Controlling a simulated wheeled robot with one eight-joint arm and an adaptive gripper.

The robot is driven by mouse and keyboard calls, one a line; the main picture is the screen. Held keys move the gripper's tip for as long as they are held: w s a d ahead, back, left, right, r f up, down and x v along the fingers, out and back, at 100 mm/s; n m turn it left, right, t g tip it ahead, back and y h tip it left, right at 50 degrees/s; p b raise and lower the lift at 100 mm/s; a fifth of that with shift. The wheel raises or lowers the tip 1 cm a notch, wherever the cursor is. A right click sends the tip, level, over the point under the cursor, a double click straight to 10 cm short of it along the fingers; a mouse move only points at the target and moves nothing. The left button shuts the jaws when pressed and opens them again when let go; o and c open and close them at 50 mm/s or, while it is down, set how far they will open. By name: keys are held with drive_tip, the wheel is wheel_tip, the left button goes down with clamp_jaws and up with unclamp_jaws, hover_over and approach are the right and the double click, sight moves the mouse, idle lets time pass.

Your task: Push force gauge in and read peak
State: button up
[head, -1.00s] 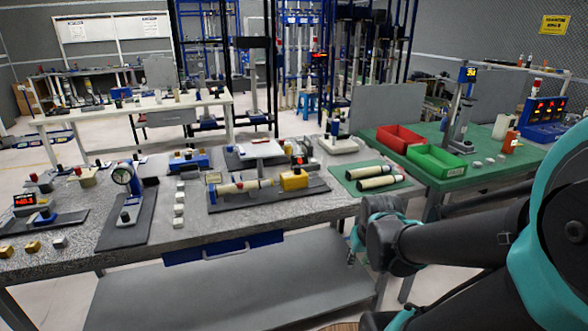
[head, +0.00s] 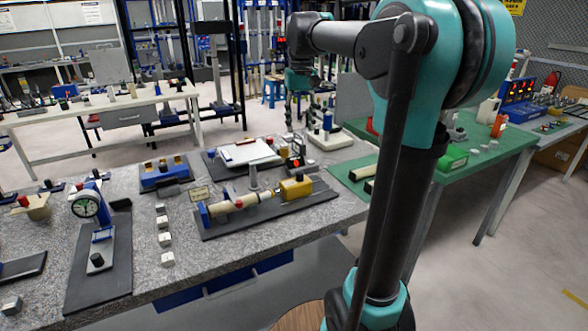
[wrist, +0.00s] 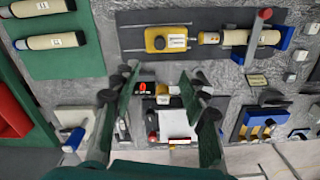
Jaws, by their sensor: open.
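A yellow block (head: 297,188), which looks like the force gauge, sits on a dark base plate (head: 272,213) on the grey bench. A cream cylinder (head: 233,203) lies in line with it, against a blue end block (head: 203,214). The wrist view shows the same yellow block (wrist: 166,40), cream cylinder (wrist: 250,37) and a red-ended lever across the cylinder. My gripper (wrist: 163,95) is open and empty, above the back of the bench, apart from the yellow block. It also shows in the head view (head: 299,92).
Cream cylinders (wrist: 38,41) lie on a green mat (wrist: 62,62). My arm hides part of the green table (head: 470,160).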

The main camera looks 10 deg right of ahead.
sight(300, 172)
wheel_tip(300, 172, down, 17)
drive_tip(key=shift+r, duration=0.1)
idle(0.4)
